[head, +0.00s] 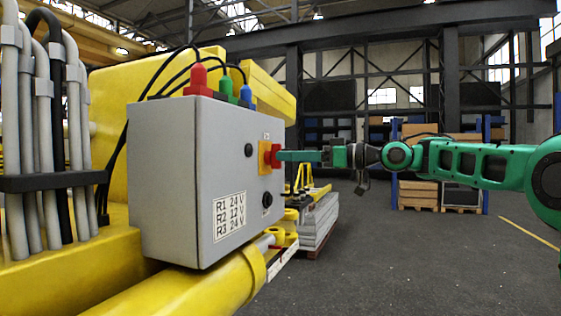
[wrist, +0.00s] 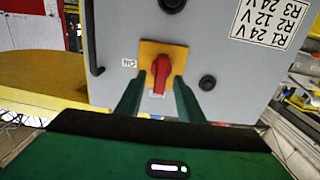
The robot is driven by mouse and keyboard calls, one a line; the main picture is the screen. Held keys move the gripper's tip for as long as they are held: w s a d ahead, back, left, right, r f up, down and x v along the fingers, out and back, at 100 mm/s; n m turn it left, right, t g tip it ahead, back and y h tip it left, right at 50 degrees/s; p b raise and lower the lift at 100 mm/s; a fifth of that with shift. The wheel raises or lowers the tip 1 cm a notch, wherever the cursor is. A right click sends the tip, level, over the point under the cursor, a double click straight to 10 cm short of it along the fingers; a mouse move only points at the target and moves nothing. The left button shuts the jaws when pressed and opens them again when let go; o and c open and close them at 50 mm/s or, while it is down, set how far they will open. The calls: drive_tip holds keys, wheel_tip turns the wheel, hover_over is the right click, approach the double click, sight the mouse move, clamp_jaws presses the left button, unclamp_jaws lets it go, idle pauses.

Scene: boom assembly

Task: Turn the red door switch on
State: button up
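The red switch (head: 272,155) sits on a yellow-orange plate (head: 264,158) on the door of a grey electrical box (head: 170,180). In the wrist view the red switch knob (wrist: 160,74) lies between the two green fingers of my gripper (wrist: 157,90), pointing roughly up and down. A small label reading "ON" (wrist: 129,63) is to the left of the plate in that view. My gripper (head: 280,156) reaches the switch from the right in the head view. Its fingers stand on either side of the knob with gaps visible, so it looks open. The exact fingertip contact is hard to see.
Black round fittings (head: 267,200) sit below and left of the switch. Red, green and blue connectors (head: 198,80) with black cables top the box. A yellow boom (head: 185,295) runs beneath it. Grey hoses (head: 28,130) stand at left. The floor (head: 400,260) to the right is open.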

sight(274, 156)
drive_tip(key=shift+x, duration=1.8)
drive_tip(key=c, duration=0.7)
